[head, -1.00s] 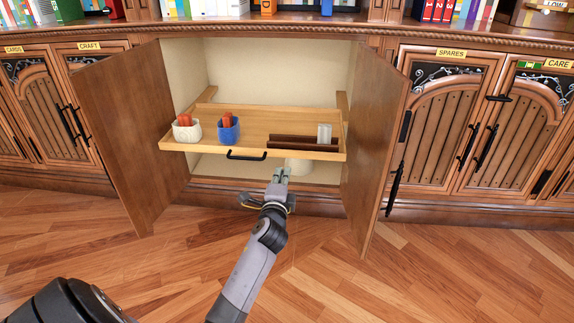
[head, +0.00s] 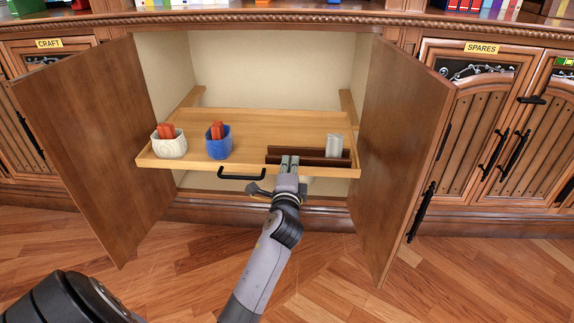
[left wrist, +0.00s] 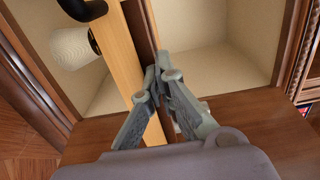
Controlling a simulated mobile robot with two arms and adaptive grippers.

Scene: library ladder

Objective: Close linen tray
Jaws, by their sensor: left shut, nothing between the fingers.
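The linen tray (head: 190,159) is a light wooden pull-out tray, sticking out of the open cabinet between two open doors. Its black handle (head: 242,174) is on the front face and also shows in the left wrist view (left wrist: 84,9). My left gripper (head: 289,161) is shut and empty at the tray's front edge, right of the handle. In the left wrist view its fingertips (left wrist: 162,73) meet close to the tray's front board (left wrist: 118,38). I cannot tell whether they touch it. My right gripper is not in view.
A white cup (head: 169,147) and a blue cup (head: 219,147) with red items stand on the tray's left. A dark brown holder (head: 310,158) is on its right. The left door (head: 80,130) and right door (head: 405,140) flank it.

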